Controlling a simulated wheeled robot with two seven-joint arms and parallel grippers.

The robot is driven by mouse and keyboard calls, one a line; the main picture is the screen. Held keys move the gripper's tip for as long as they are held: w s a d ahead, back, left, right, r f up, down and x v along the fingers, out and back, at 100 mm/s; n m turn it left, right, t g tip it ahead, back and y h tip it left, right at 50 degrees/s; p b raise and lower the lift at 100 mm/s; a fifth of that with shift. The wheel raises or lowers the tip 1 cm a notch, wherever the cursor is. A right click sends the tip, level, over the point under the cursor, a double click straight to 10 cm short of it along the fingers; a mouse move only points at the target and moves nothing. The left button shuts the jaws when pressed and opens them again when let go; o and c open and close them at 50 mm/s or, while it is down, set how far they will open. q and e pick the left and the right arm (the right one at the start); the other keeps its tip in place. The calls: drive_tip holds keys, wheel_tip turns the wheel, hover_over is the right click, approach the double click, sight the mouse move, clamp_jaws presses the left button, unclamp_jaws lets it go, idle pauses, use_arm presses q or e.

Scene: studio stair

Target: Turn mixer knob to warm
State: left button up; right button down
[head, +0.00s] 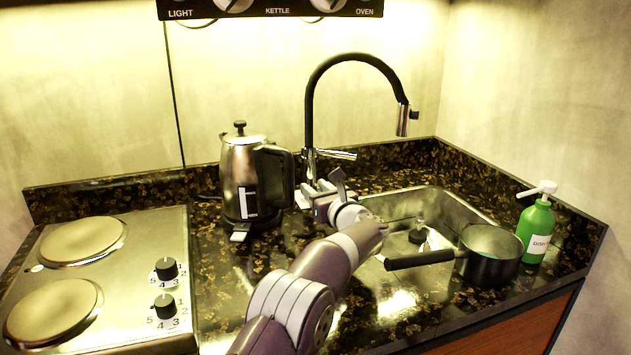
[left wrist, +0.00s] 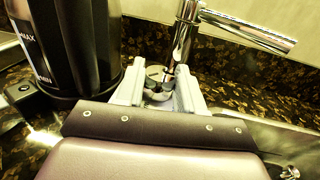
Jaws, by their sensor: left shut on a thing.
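The mixer tap (head: 310,165) stands behind the sink, with a tall black curved hose and a chrome column. Its lever knob (head: 338,154) sticks out to the right, and it also shows in the left wrist view (left wrist: 255,32). My left gripper (head: 312,193) is low at the foot of the tap. In the left wrist view its pale fingers (left wrist: 160,78) stand on both sides of the tap's lower metal part, below the lever. They are shut on it, though the exact contact is partly hidden. My right gripper is not in view.
A kettle (head: 240,170) stands close left of my gripper. A pan (head: 490,255) rests at the sink's (head: 465,208) right front, its handle toward my arm. A green soap bottle (head: 537,232) stands at the right. A hob (head: 125,275) is at the left.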

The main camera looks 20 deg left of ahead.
use_arm(q)
drive_tip(key=shift+n+g+y+p, duration=0.3)
drive_tip(key=shift+g+y, duration=0.2)
drive_tip(key=o, duration=0.8)
drive_tip(key=shift+c, duration=0.2)
drive_tip(key=r, duration=0.2)
drive_tip(key=d+r+p, duration=0.1)
drive_tip(key=r, duration=0.2)
drive_tip(key=shift+d, duration=0.15)
drive_tip(key=s+d+r+p, duration=0.2)
drive_tip(key=d+r, duration=0.4)
drive_tip(key=d, duration=0.4)
drive_tip(key=shift+s+p, duration=0.3)
drive_tip(key=shift+s, duration=0.2)
